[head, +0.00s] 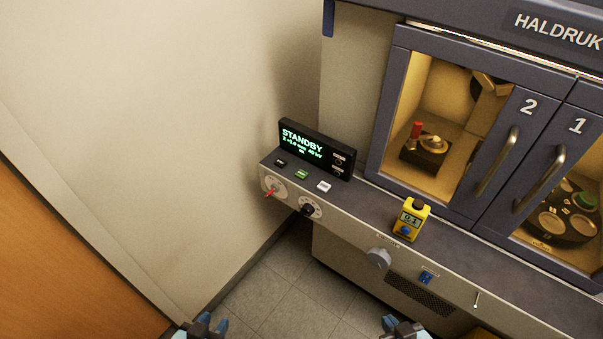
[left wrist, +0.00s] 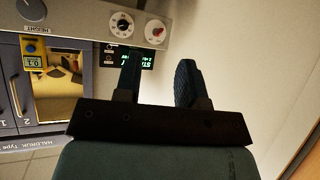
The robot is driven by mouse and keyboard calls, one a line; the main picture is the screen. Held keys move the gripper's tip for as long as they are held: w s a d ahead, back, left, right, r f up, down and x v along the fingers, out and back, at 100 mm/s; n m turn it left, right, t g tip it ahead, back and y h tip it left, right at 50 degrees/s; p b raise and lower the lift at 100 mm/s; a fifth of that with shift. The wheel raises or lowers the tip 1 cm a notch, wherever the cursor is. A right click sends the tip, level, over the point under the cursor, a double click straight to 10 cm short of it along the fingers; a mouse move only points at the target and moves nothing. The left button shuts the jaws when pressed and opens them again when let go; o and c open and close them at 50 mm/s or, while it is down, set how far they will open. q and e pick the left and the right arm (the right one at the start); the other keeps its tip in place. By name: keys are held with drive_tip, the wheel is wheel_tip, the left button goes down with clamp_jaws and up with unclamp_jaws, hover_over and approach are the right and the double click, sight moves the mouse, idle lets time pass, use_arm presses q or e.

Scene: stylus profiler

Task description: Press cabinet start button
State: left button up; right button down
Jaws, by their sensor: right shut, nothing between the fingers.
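The cabinet's control ledge (head: 365,196) carries a row of buttons: a black one (head: 280,162), a green one (head: 301,174) and a white one (head: 324,186). Their labels are too small to read, so I cannot tell which is start. The display (head: 315,150) behind them reads STANDBY; part of it shows between and behind my fingers in the left wrist view (left wrist: 147,62). My left gripper (head: 212,321) is open and empty at the bottom edge, well short of the ledge. My right gripper (head: 398,322) is shut and empty at the bottom edge, below the cabinet front.
The ledge front has a red-pointer dial (head: 273,187), a black dial (head: 311,208), a grey knob (head: 378,258) and a blue switch (head: 427,277). A yellow meter (head: 411,220) stands on the ledge. Cabinet doors (head: 493,150) are closed. A wall (head: 170,130) bounds the left.

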use_arm(q)
clamp_jaws()
drive_tip(key=shift+s, duration=0.1)
idle(1.3)
